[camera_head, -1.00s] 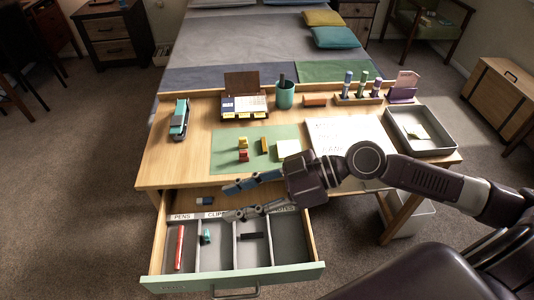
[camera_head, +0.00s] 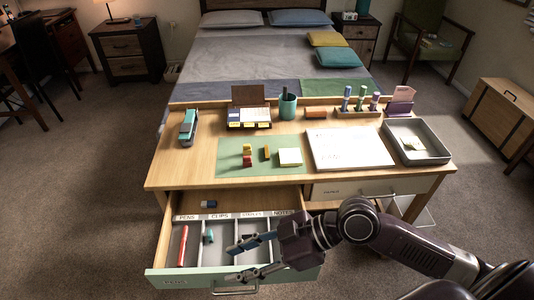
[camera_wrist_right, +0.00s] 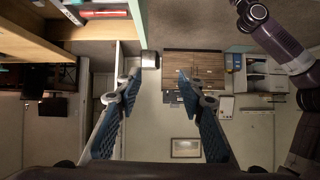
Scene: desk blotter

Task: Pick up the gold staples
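A small gold-yellow bar (camera_head: 267,152), which looks like the gold staples, lies on the green mat (camera_head: 229,160) on the desk. Left of it stand a yellow piece (camera_head: 247,148) and a red piece (camera_head: 247,160), close together. My right gripper (camera_head: 238,260) is over the open drawer's front part, well in front of the mat. Its fingers are spread and empty; the right wrist view also shows them apart (camera_wrist_right: 157,88). The gold bar cannot be made out in the wrist view. My left gripper is not in view.
The open drawer (camera_head: 192,274) has labelled compartments holding a red pen (camera_head: 183,245), a teal item (camera_head: 209,237) and a dark strip partly behind my gripper.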

